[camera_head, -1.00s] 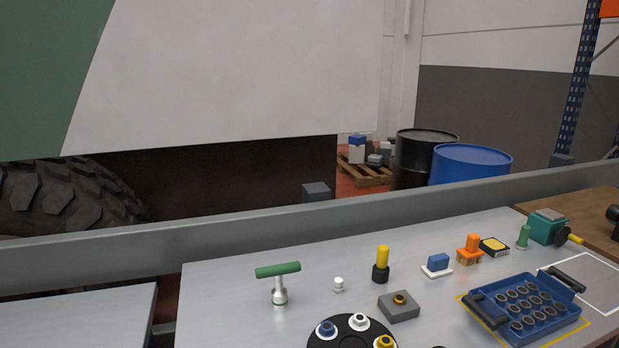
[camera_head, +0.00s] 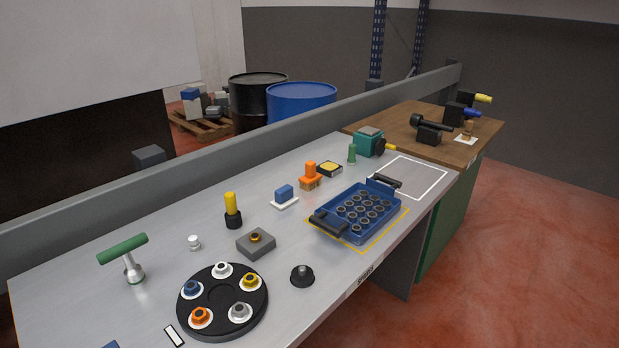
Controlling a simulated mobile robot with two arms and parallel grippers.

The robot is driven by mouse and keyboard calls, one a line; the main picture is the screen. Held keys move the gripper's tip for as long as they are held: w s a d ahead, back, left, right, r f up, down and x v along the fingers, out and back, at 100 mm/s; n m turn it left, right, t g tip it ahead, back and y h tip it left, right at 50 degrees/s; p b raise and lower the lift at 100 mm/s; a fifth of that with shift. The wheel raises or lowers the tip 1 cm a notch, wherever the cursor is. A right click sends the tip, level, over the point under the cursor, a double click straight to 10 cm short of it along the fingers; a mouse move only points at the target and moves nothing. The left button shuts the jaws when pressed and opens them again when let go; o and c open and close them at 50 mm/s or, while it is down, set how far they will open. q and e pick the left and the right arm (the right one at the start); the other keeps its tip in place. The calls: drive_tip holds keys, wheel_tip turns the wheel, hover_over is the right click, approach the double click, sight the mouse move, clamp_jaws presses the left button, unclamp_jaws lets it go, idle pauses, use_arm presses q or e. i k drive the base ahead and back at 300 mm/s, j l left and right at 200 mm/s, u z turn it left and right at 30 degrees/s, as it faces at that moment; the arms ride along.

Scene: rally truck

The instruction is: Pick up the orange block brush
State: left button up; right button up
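The orange block brush (camera_head: 310,176) stands on the grey metal workbench (camera_head: 150,310), toward its back edge. It has an orange upright grip on an orange block, with a tan lower part. Neither of my grippers shows in the head view.
The blue tray (camera_head: 345,236) with black handles holds several dark rings. A round black holder (camera_head: 222,330), a green T-handle tool (camera_head: 124,250) and a yellow-handled tool (camera_head: 232,208) stand leftward. A grey rail (camera_head: 200,178) runs behind the bench. Red floor (camera_head: 540,260) is open at right.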

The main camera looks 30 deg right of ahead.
sight(311, 179)
drive_tip(key=l+u, duration=0.15)
drive_tip(key=u, duration=0.35)
drive_tip(key=k+l+u, duration=0.2)
drive_tip(key=l, duration=0.2)
drive_tip(key=l+u, duration=0.2)
drive_tip(key=l, duration=0.25)
drive_tip(key=k+l+u, duration=0.45)
drive_tip(key=l, duration=0.25)
drive_tip(key=i, duration=0.05)
